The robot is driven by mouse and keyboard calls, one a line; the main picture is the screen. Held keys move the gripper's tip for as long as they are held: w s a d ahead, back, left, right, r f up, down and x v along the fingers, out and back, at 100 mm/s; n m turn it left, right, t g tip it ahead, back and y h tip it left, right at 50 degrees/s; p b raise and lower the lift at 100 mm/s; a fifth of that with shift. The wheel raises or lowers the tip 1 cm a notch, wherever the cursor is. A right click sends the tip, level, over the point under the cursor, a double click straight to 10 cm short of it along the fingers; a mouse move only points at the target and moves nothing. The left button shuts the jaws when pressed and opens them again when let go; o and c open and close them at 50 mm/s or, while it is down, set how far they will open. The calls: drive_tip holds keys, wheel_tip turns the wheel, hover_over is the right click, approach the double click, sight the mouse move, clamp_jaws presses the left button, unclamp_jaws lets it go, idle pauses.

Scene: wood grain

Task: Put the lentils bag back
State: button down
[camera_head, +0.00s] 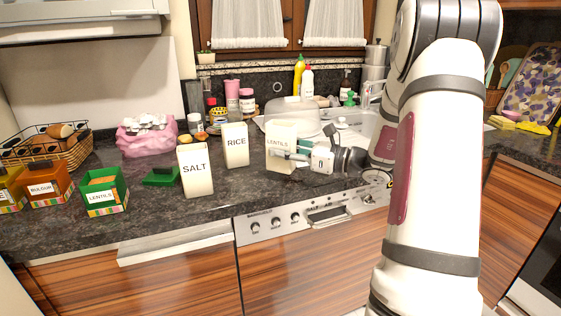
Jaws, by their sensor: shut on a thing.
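A white container labelled LENTILS (281,136) stands upright at the right of a loose row on the dark counter. My gripper (290,155) reaches it from the right and is shut on it, with a finger across its front. I cannot tell whether its base touches the counter. A green box labelled LENTILS (103,191) sits at the left front of the counter, its top open and showing brownish contents. A green lid-like piece (160,177) lies to its right.
White containers labelled SALT (195,170) and RICE (235,145) stand left of my gripper. A BULGUR box (46,186) is beside the green box. A wicker basket (50,150) and pink bag (147,137) are behind. The front counter strip is mostly clear.

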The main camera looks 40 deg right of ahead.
drive_tip(key=shift+w+d+f, duration=0.1)
drive_tip(key=shift+w+d, duration=0.1)
drive_tip(key=shift+w, duration=0.45)
drive_tip(key=shift+w+d+f, duration=0.1)
drive_tip(key=shift+w+d, duration=0.1)
drive_tip(key=shift+w, duration=0.45)
drive_tip(key=shift+s+f+b, duration=0.1)
drive_tip(key=shift+f+b, duration=0.4)
drive_tip(key=shift+f, duration=1.15)
drive_tip(key=shift+f, duration=0.15)
drive_tip(key=c, duration=1.1)
unclamp_jaws()
